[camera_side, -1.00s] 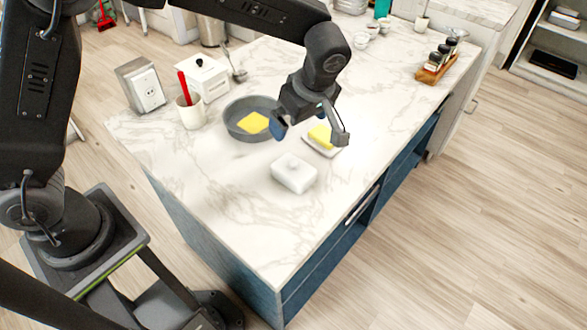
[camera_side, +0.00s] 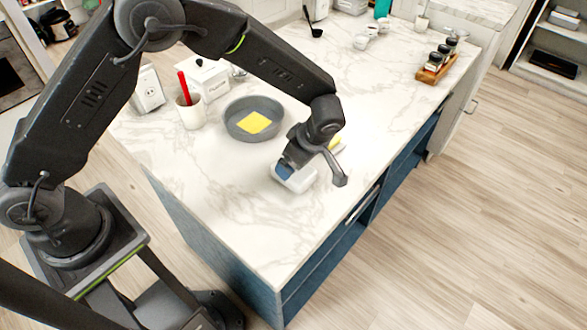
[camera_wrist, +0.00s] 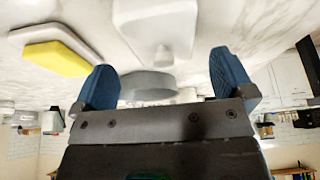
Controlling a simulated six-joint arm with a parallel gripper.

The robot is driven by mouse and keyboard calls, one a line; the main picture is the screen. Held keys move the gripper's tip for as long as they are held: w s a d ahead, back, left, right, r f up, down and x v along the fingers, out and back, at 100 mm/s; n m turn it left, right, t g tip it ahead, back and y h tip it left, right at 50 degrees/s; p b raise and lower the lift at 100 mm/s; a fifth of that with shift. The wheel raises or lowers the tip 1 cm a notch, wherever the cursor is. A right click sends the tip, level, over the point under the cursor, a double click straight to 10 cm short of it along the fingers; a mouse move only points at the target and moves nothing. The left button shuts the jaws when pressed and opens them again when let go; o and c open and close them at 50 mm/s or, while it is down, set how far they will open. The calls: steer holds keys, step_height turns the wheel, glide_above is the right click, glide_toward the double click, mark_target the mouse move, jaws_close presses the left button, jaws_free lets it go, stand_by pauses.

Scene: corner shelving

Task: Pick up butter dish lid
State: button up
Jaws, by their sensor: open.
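The white butter dish lid (camera_side: 293,184) sits on the marble counter, partly hidden by my gripper in the side view. It also shows in the wrist view (camera_wrist: 150,22), at the top centre with its knob towards me. My gripper (camera_side: 312,174) is open and empty, just above or beside the lid. In the wrist view my two blue fingertips (camera_wrist: 163,68) are spread apart, with the lid ahead between them; I cannot tell whether they touch it. The butter on its white dish is mostly hidden behind my gripper in the side view, but the yellow butter (camera_wrist: 55,59) shows in the wrist view.
A grey pan (camera_side: 236,128) with a yellow slice (camera_side: 254,122) stands behind the lid. The counter in front of the lid (camera_side: 235,205) is clear.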

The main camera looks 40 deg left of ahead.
steer(key=x, duration=0.4)
steer(key=shift+s+f, duration=0.15)
steer(key=shift+f, duration=0.15)
steer(key=c, duration=0.9)
